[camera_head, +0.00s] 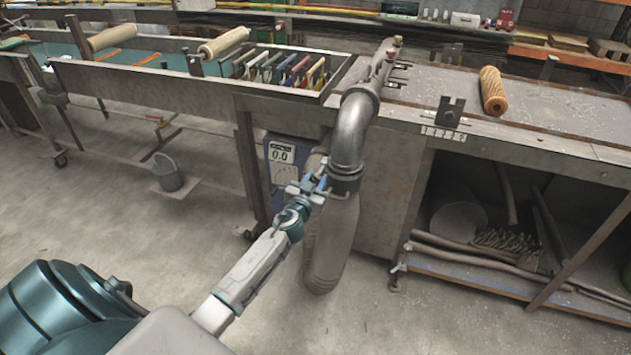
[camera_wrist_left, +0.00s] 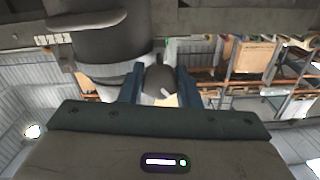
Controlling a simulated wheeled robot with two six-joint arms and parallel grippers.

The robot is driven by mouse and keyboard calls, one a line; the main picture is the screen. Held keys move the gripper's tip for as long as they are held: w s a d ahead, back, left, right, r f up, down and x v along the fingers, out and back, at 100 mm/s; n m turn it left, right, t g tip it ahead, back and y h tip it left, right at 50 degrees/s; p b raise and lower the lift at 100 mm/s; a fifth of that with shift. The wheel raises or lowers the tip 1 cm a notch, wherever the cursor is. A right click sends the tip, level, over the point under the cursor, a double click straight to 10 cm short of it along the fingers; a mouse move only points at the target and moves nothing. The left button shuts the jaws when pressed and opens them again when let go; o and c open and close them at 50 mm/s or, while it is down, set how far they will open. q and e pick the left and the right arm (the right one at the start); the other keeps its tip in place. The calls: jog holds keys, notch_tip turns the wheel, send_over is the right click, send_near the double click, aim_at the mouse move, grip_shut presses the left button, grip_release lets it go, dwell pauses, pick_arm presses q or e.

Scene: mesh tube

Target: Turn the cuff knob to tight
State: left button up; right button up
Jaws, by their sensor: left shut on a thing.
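A grey metal elbow pipe (camera_head: 350,130) bends down at the table's front edge, and a dark cuff (camera_head: 347,172) rings its lower end. A grey mesh tube (camera_head: 332,245) hangs below the cuff. My left gripper (camera_head: 316,187) is at the left side of the cuff. In the left wrist view, the blue fingers of my left gripper (camera_wrist_left: 160,88) are on either side of a dark rounded knob (camera_wrist_left: 158,79) and shut on it. The knob has a pale pointer mark whose setting I cannot read. In the head view the gripper mostly hides the knob. My right gripper is not in view.
A blue-grey box (camera_head: 281,165) with a display reading 0.0 stands behind my left wrist. The floor around my arm is clear.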

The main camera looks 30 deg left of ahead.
pick_arm(q)
jog(key=m, duration=0.4)
jog(key=shift+m+b, duration=0.3)
jog(key=shift+b, duration=0.05)
jog(key=m, duration=1)
jog(key=m+p, duration=0.1)
jog(key=m, duration=0.4)
jog(key=m+p, duration=0.1)
jog(key=m, duration=0.4)
jog(key=shift+m, duration=0.4)
jog(key=m+p, duration=0.1)
jog(key=m, duration=0.3)
jog(key=shift+m, duration=0.3)
jog(key=m+p, duration=0.1)
jog(key=m, duration=0.4)
jog(key=shift+m+p, duration=0.3)
jog(key=m+p, duration=0.1)
jog(key=m, duration=0.3)
jog(key=shift+f+m, duration=0.1)
jog(key=shift+m, duration=0.2)
